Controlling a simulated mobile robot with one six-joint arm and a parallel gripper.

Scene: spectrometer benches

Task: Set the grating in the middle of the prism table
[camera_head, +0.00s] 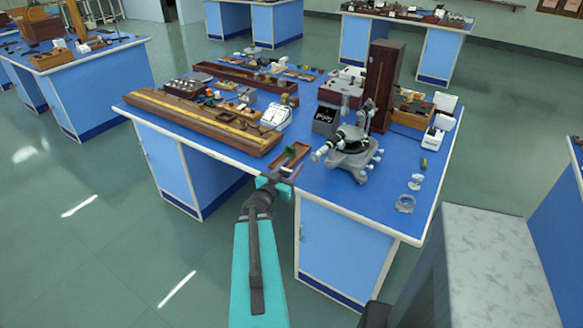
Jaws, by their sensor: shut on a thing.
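The spectrometer (352,158) stands on the blue bench, grey and black with a pale telescope tube pointing left. Its prism table (353,134) is the small round part at its middle, too small here to make out well. My gripper (287,170) is at the bench's front edge, left of the spectrometer and apart from it. It is shut on a small dark thing, likely the grating (291,164), mostly hidden by the jaws. A shallow brown tray (299,149) lies just beyond my gripper.
A long wooden optical bench (205,120) lies to the left. A white meter (275,117) and a black box (325,120) stand behind the tray. A tall brown case (384,88) rises behind the spectrometer. Glassy rings (405,203) lie at the right front; the bench front between is clear.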

